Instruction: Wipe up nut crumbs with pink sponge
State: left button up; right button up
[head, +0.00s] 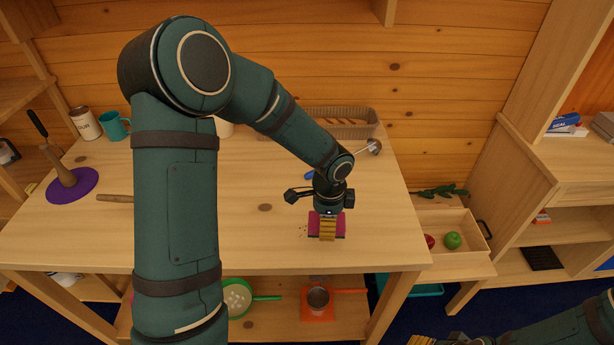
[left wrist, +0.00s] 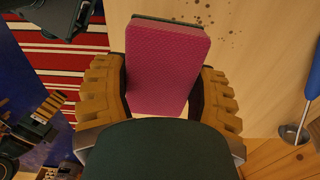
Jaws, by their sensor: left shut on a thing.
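The pink sponge (head: 313,224) is gripped in my left gripper (head: 327,228) over the front right part of the wooden table (head: 265,240). In the left wrist view the sponge (left wrist: 165,62) sits between the two ribbed yellow fingers of the left gripper (left wrist: 160,95), with a dark edge along its far end. Brown nut crumbs (left wrist: 207,20) lie scattered on the tabletop just past the sponge. A few crumbs (head: 302,230) also show left of the sponge in the head view. My right gripper (head: 424,341) is partly cut off at the bottom edge; its opening is unclear.
A purple disc (head: 72,187) with a wooden-handled tool, a teal mug (head: 115,126) and a canister (head: 85,123) stand at the left. A basket (head: 350,121) is at the back, a metal ladle (head: 374,147) near it.

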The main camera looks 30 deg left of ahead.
pick_arm(q)
jog(key=shift+r+p, duration=0.6)
jog(key=shift+r, duration=0.55)
